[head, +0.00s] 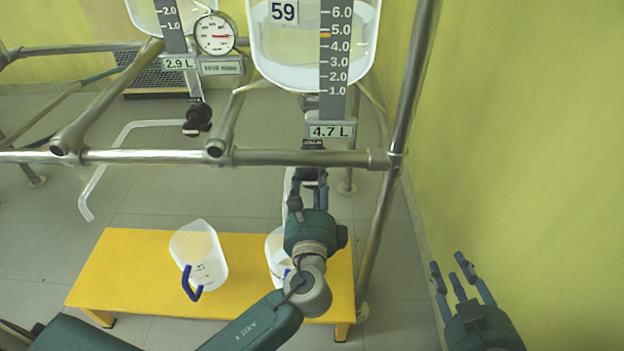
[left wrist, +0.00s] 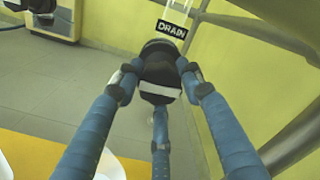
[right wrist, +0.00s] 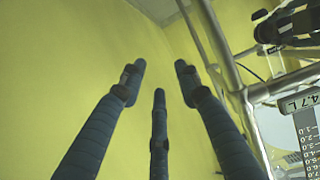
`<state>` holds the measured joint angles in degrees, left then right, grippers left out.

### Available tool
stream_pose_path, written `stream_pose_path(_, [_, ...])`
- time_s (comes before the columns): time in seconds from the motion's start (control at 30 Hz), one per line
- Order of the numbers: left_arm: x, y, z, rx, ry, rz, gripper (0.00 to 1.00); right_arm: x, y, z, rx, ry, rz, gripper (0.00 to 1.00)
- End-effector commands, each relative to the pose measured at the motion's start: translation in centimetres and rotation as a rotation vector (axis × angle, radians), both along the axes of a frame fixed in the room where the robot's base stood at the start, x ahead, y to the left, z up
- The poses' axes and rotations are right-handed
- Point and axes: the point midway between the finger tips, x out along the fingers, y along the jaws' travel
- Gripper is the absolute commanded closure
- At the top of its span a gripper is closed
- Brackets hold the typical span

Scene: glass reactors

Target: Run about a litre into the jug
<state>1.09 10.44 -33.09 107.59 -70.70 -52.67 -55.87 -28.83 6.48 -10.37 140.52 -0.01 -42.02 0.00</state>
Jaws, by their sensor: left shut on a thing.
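My left gripper (head: 308,188) is shut on a black drain valve handle (left wrist: 160,72) below the right glass reactor (head: 285,45). A "DRAIN" label (left wrist: 172,29) shows just beyond it in the left wrist view. The reactor's display (head: 331,131) reads 4.7 L. A white jug (head: 278,250) stands on the yellow bench below, largely hidden by my left arm. Another white jug with a blue handle (head: 200,255) stands to its left. Whether liquid runs from the outlet is hidden. My right gripper (head: 462,275) is open and empty, near the yellow wall.
The yellow bench (head: 120,285) stands on grey tiles. A metal tube frame (head: 290,157) crosses in front of the reactors, with an upright on the right. The left reactor (head: 158,15) reads 2.9 L, with a dial gauge (head: 214,35) beside it and its own black valve (head: 198,119).

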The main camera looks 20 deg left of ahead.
Motion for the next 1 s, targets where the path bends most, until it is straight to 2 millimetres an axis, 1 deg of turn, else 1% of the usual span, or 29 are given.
stream_pose_path(0.17, [-0.1,-0.1,-0.2,-0.046,-0.009,-0.002,0.88,0.3,0.2,0.6,0.008,-0.033,0.001,0.68])
stream_pose_path(0.37, [-0.1,-0.2,-0.4,-0.155,-0.039,-0.002,0.88,1.4,0.8,3.2,0.035,-0.149,0.010,0.68])
stream_pose_path(0.53, [-0.1,-0.2,-0.4,-0.272,-0.073,-0.002,0.88,2.0,1.3,6.0,0.067,-0.272,0.018,0.68])
stream_pose_path(0.7, [-0.1,-0.2,-0.3,-0.371,-0.102,-0.004,0.88,2.3,1.8,8.8,0.096,-0.387,0.025,0.68])
stream_pose_path(0.83, [-0.1,-0.2,-0.3,-0.428,-0.118,-0.002,0.88,2.2,2.0,10.4,0.114,-0.456,0.029,0.68])
stream_pose_path(1.0, [-0.1,-0.3,-0.2,-0.472,-0.130,-0.005,0.88,2.1,2.1,11.7,0.128,-0.510,0.032,0.68])
